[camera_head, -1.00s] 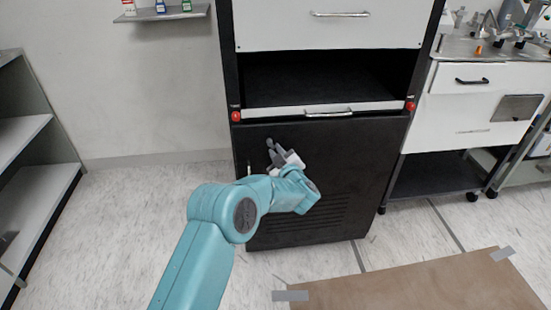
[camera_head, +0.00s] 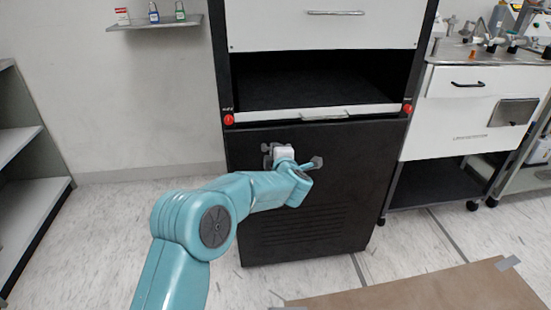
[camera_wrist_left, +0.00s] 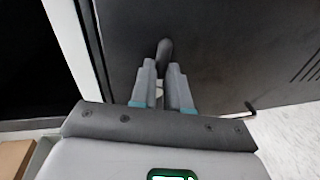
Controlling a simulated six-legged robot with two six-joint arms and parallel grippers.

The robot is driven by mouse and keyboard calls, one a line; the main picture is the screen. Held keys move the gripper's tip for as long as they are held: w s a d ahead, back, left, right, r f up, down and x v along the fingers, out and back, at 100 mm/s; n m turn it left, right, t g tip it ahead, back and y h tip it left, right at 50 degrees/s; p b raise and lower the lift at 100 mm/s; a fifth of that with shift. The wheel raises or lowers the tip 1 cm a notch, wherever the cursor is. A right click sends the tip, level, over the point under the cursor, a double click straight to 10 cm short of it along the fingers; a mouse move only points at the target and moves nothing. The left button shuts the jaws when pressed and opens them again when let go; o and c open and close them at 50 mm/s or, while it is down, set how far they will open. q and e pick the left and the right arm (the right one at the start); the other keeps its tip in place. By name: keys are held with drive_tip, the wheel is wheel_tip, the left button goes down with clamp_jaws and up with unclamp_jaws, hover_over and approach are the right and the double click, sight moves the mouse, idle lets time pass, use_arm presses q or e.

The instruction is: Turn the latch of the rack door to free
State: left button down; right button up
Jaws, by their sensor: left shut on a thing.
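The rack door (camera_head: 345,165) is the black lower panel, standing shut. My left gripper (camera_head: 268,153) is at its upper left part, below the pale strip. In the left wrist view my left gripper (camera_wrist_left: 160,80) has its two fingers close together around a dark, rounded lever, which looks like the latch (camera_wrist_left: 165,50). The lever's end sticks out past the fingertips. A small pale piece shows between the fingers. In the head view the latch is mostly hidden by my gripper, and its exact angle cannot be told. My right gripper is not in view.
A pale strip with a handle (camera_head: 325,114) and an open dark bay (camera_head: 310,80) lie above the door. Red knobs (camera_head: 228,119) flank it. A small dark handle (camera_wrist_left: 250,108) is near the door's edge. A brown mat (camera_head: 440,290) lies on the floor.

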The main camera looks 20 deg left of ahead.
use_arm(q)
drive_tip(key=shift+r+n+b, duration=0.15)
drive_tip(key=shift+n+b, duration=0.15)
drive_tip(key=shift+n, duration=0.2)
drive_tip(key=c, duration=1.1)
unclamp_jaws()
drive_tip(key=shift+r, duration=0.1)
drive_tip(key=p+v, duration=0.2)
drive_tip(key=v, duration=1.4)
drive_tip(key=shift+s, duration=0.3)
drive_tip(key=shift+a, duration=0.15)
